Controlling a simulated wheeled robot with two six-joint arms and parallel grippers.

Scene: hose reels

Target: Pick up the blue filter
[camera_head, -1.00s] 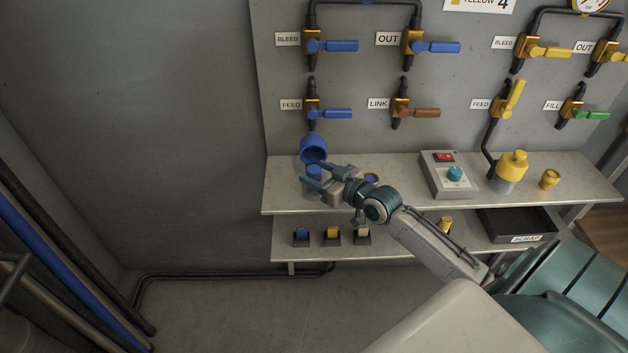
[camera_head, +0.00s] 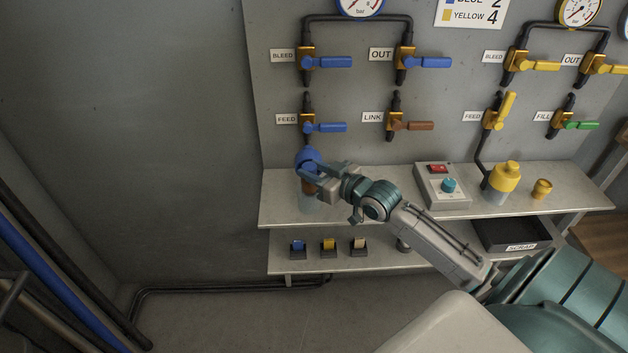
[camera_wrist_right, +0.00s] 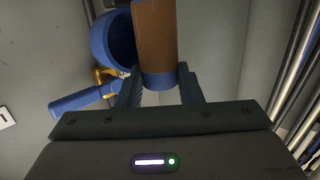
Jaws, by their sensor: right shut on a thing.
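The blue filter (camera_wrist_right: 155,40) is a brown cylinder with a blue end band. In the right wrist view the fingers of my right gripper (camera_wrist_right: 160,88) are closed on its blue end. In the head view my right gripper (camera_head: 312,178) is at the left end of the upper shelf, with a brown part of the filter (camera_head: 308,188) showing just below the fingers. A clear housing (camera_head: 311,204) stands directly under it; I cannot tell whether the filter is fully clear of it. An open blue cap (camera_wrist_right: 112,42) is close beside the filter. My left gripper is out of view.
Blue valve handles (camera_head: 326,127) are on the panel just above. The lower shelf has small coloured blocks (camera_head: 328,246) and a scrap tray (camera_head: 512,236).

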